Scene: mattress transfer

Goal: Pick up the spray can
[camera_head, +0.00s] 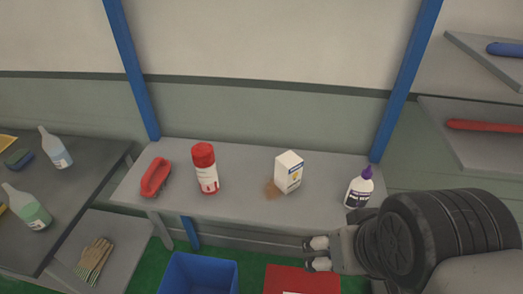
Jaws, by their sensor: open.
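A spray can (205,169) with a red cap and a red and white body stands upright on the grey bench (240,206), left of its middle. My gripper (308,253) is at the bottom of the view, in front of the bench and to the right of the can. It points left, its two fingertips are apart, and nothing shows between them. The gripper and the can are well apart.
A red brush (156,177) lies left of the can. A white box (288,172) and a purple-capped bottle (360,188) stand to its right. A blue bin (200,274) and red box (300,279) sit below. A dark table (75,185) is at left.

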